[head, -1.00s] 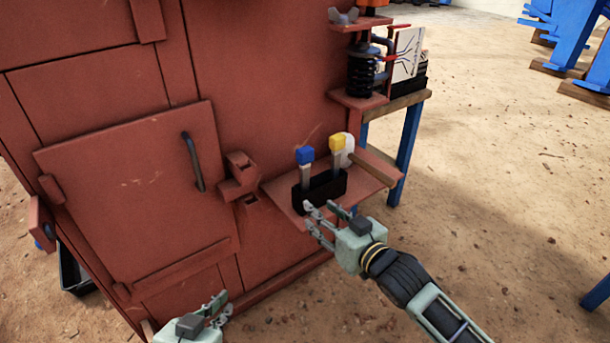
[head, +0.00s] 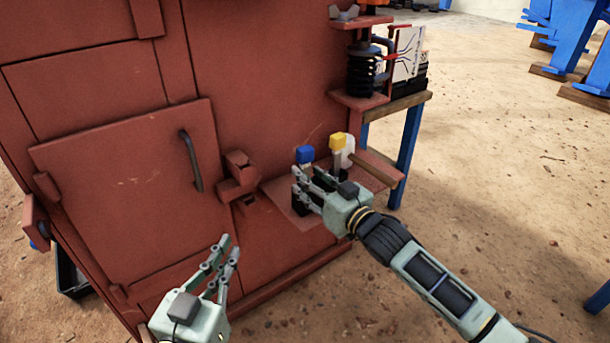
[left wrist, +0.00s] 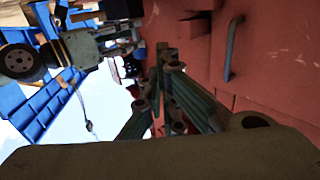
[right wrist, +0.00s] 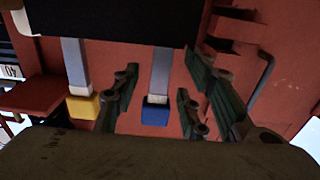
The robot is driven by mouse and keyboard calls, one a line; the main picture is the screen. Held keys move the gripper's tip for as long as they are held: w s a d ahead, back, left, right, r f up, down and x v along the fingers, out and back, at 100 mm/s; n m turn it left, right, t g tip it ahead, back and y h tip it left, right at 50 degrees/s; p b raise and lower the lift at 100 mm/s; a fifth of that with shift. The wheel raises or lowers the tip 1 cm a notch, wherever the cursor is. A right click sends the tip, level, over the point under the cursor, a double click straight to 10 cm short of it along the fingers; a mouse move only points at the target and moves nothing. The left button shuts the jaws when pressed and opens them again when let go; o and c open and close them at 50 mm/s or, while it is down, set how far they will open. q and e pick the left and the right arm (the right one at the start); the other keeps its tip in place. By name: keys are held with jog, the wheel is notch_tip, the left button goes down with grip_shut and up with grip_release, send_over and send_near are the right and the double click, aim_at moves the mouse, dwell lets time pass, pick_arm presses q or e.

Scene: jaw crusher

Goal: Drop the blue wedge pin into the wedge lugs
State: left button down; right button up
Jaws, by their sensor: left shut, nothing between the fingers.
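The blue wedge pin (head: 305,154) stands upright in a dark holder on the small red shelf, its blue head up and its lower part hidden by my right gripper. In the right wrist view its blue head (right wrist: 155,113) and grey shank lie between the parted fingers, apart from them. My right gripper (head: 312,188) is open at the holder. What look like the wedge lugs (head: 238,172) are red blocks beside the door's handle edge, left of the shelf. My left gripper (head: 226,250) is shut and empty in front of the crusher's lower wall; it also shows in the left wrist view (left wrist: 163,65).
A yellow-headed pin (head: 337,142) stands just right of the blue one, close to the right fingers. The red door (head: 125,190) has a dark handle (head: 192,160). A blue-legged table (head: 408,150) stands behind the shelf (head: 378,170).

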pick_arm(q)
jog(key=shift+s+d+r+t+h+b, duration=0.2)
jog(key=shift+r+t, duration=0.4)
jog(key=shift+r, duration=0.55)
jog(key=shift+d+r+t+h+b, duration=0.1)
jog(key=shift+r+t+h, duration=0.2)
jog(key=shift+r+t, duration=0.6)
pick_arm(e)
jog(key=shift+x, duration=1.25)
pick_arm(q)
jog(key=shift+r+g, duration=0.25)
jog(key=shift+g, duration=0.05)
pick_arm(e)
grip_shut()
jog(key=shift+r, duration=0.1)
